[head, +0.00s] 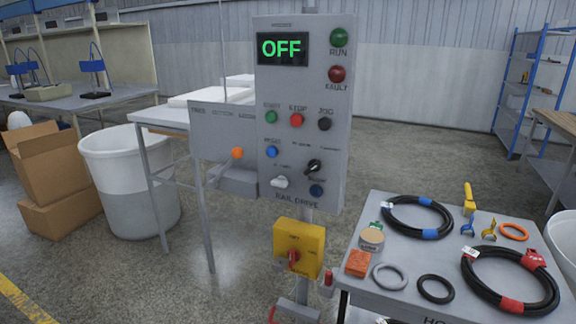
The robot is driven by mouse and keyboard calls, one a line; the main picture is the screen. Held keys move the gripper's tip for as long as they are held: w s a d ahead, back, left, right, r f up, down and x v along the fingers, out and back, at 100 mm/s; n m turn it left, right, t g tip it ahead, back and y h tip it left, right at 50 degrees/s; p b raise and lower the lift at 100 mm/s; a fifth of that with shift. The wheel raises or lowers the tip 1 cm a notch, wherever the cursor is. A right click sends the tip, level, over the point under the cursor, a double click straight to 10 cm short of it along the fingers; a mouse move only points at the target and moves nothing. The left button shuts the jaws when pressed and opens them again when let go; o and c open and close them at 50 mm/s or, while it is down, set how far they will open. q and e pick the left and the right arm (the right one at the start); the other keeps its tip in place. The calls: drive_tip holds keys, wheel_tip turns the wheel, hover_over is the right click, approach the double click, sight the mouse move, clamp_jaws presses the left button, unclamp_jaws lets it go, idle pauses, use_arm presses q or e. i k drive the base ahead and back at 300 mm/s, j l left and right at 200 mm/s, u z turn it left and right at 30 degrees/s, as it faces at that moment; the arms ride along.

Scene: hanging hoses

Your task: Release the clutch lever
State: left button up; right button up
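A grey control panel (301,60) marked RAIL DRIVE stands upright in the middle, its display (281,49) reading OFF in green. A grey plate (222,124) sticks out from its left side, with small lettering along the top. A lever with an orange ball knob (237,153) shows at the lower right of this plate, close to the panel's edge. I cannot read any label that surely names it as the clutch lever. Nothing touches the knob. Neither of my grippers is in view.
A yellow switch box (299,249) with a red handle hangs below the panel. A cart (400,301) with coiled hoses stands at the right front. A large white bin (129,184) and cardboard boxes (50,175) stand left. Floor (130,285) at the front left is clear.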

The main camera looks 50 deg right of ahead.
sight(236, 152)
drive_tip(key=z, duration=1.1)
